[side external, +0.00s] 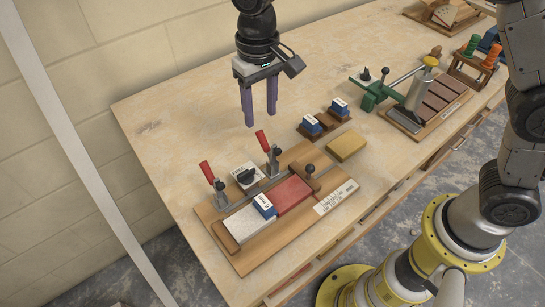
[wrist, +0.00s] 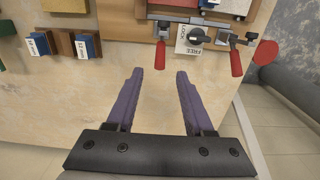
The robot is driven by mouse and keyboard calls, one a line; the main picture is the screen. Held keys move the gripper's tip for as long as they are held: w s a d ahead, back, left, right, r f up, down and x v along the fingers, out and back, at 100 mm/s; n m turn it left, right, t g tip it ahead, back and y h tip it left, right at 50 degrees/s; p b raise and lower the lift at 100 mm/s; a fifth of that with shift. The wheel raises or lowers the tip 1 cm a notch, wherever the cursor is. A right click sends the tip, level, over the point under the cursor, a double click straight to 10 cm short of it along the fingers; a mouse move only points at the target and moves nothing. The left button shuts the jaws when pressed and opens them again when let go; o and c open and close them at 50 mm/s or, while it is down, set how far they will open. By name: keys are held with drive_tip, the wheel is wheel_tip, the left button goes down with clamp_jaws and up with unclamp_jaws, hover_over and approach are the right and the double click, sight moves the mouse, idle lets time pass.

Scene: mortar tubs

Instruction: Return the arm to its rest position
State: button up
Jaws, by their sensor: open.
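My gripper (side external: 260,103) hangs above the back part of the wooden workbench, behind the clamping board. Its two purple fingers point down, stand apart and hold nothing. In the wrist view the open fingers (wrist: 158,75) show with bare bench top between them. My gripper touches nothing.
The clamping board (side external: 237,258) with two red-handled clamps (side external: 207,172) stands in front of my gripper. It carries a red block (side external: 293,193) and a blue block (side external: 264,205). A small wooden rack (side external: 325,124) and a yellow block (side external: 346,147) lie to the right. The back left bench is clear.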

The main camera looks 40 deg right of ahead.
drive_tip(key=shift+w+d+r, duration=0.15)
drive_tip(key=shift+d, duration=0.15)
drive_tip(key=s+d+r+m+t, duration=0.1)
drive_tip(key=s+d+r+t, duration=0.1)
drive_tip(key=s+d+r, duration=0.35)
drive_tip(key=s+d+r+m+t, duration=0.1)
drive_tip(key=s+d+r+t, duration=0.15)
drive_tip(key=d+r, duration=0.6)
drive_tip(key=s+d+f+n, duration=0.1)
drive_tip(key=s+d+f, duration=0.2)
drive_tip(key=s, duration=0.5)
drive_tip(key=s+d+f+n+t, duration=0.1)
drive_tip(key=s+d+f, duration=0.3)
drive_tip(key=s, duration=0.4)
drive_tip(key=shift+s+f, duration=0.2)
drive_tip(key=shift+f, duration=0.25)
